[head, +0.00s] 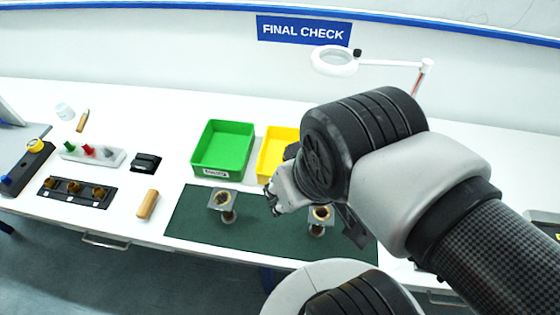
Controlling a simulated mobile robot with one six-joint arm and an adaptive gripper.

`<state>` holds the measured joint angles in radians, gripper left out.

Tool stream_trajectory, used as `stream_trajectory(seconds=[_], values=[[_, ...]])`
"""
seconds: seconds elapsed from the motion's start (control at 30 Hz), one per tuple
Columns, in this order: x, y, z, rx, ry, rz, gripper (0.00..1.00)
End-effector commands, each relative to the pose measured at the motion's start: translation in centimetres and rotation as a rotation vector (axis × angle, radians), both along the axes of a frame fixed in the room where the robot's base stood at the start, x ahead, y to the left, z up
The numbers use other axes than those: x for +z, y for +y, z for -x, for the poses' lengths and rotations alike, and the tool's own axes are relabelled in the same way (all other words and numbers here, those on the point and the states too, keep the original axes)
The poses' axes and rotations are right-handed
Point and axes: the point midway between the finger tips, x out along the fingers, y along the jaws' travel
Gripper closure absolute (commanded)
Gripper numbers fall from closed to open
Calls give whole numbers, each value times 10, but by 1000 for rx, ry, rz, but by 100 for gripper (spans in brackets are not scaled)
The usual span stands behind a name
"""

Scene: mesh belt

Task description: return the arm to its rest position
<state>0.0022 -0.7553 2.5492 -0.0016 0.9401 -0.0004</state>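My arm reaches in from the right, with its dark wrist joint over the right part of the green mat (187,222). My gripper (272,196) points left above the mat, partly hidden behind my wrist. Its fingers are too small and too covered to tell whether they are open or shut, and no held object can be made out. Two metal parts with square flanges and brownish round openings stand on the mat: the left part (223,201) is left of the gripper, and the right part (320,214) is just below my wrist, partly covered.
Behind the mat stand a green bin (222,136) and a yellow bin (272,150), the latter partly hidden. A ring magnifier lamp (334,62) stands at the back. At left are a black holder (75,192), a wooden-handled item (148,204) and a white rack (93,154).

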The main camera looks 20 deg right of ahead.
Motion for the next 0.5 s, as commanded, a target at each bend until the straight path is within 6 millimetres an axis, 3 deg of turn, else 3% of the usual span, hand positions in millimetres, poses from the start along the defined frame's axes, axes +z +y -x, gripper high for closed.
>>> stream_trajectory(seconds=[0.17, 0.4, 0.5], values=[[-20, 0, 0, -1, 0, 0, 62], [-78, 0, 0, -1, 0, 0, 62], [-91, 0, 0, -1, 0, 0, 62]])
